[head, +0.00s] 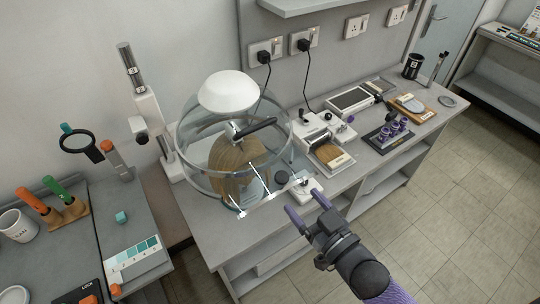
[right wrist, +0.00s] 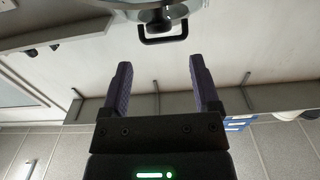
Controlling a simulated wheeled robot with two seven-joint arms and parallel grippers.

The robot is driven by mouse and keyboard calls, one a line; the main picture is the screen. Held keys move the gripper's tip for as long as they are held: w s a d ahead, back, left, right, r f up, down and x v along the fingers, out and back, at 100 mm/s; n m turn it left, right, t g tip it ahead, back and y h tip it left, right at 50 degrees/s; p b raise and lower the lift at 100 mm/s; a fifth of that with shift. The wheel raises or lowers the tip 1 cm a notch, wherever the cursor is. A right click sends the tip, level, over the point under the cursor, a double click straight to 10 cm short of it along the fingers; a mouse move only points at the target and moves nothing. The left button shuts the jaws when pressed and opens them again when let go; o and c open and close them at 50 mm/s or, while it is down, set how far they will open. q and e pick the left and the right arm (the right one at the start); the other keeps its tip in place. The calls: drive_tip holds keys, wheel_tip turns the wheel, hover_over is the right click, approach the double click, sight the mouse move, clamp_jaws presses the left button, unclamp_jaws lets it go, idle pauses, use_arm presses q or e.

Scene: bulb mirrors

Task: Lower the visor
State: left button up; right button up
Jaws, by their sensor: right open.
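A large clear curved visor (head: 187,140) stands on the bench around a brown wooden-looking piece (head: 232,160), below a rounded white cap (head: 228,92). A dark bar handle (head: 254,128) shows at its upper middle. In the right wrist view a black loop handle (right wrist: 163,30) hangs at the top, in front of clear material. My right gripper (head: 306,204) is open and empty, at the front edge of the bench, to the right of and below the visor. Its purple fingers (right wrist: 158,82) are apart and do not touch the handle. My left gripper is not in view.
A magnifier (head: 82,143) and handled tools (head: 50,202) stand at left. The floor at right is clear.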

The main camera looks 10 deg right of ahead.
sight(286, 182)
drive_tip(key=x, duration=0.8)
drive_tip(key=shift+w+a+f, duration=0.1)
drive_tip(key=shift+w+f, duration=0.15)
drive_tip(key=shift+c, duration=0.3)
clamp_jaws()
idle(0.7)
